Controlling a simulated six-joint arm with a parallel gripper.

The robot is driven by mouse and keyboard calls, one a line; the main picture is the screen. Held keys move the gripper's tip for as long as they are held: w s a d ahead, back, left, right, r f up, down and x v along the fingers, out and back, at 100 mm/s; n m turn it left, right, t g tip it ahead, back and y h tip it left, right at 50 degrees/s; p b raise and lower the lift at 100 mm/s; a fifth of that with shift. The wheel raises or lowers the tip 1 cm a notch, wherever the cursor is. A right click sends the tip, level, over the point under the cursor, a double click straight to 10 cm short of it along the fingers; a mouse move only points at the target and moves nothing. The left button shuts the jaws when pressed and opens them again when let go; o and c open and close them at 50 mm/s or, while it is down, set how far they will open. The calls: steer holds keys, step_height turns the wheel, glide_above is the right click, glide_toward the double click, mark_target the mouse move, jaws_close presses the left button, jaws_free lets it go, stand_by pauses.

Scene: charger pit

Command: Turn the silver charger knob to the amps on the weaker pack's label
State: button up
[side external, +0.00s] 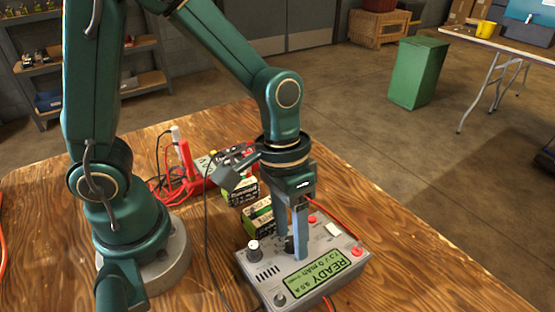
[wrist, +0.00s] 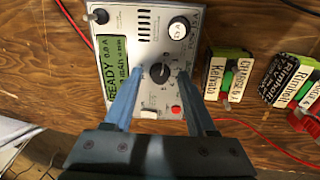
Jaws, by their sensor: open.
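The grey charger (side external: 345,262) lies on the wooden bench, its green screen (side external: 325,268) reading READY and 0.0 A. In the wrist view a knob with a pale silver face (wrist: 177,31) sits at the charger's upper right; it also shows in the side view (side external: 253,248). A black dial knob (wrist: 158,72) is nearer the middle. My gripper (wrist: 160,80) is open, pointing down with its fingers either side of the black knob; I cannot tell whether they touch it. Battery packs (wrist: 232,78) and (wrist: 290,80) carry white labels, with CHARGE 6 partly legible on one.
A red button (wrist: 176,110) and a pale switch (wrist: 148,113) are beside the fingers. Red cables (side external: 335,218) run near the charger. The bench (side external: 430,280) is clear to the right.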

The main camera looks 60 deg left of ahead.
jaws_close()
steer(key=shift+m, duration=0.3)
steer(key=m, duration=1.1)
steer(key=shift+m, duration=0.3)
steer(key=m, duration=1.1)
steer(key=shift+m, duration=0.4)
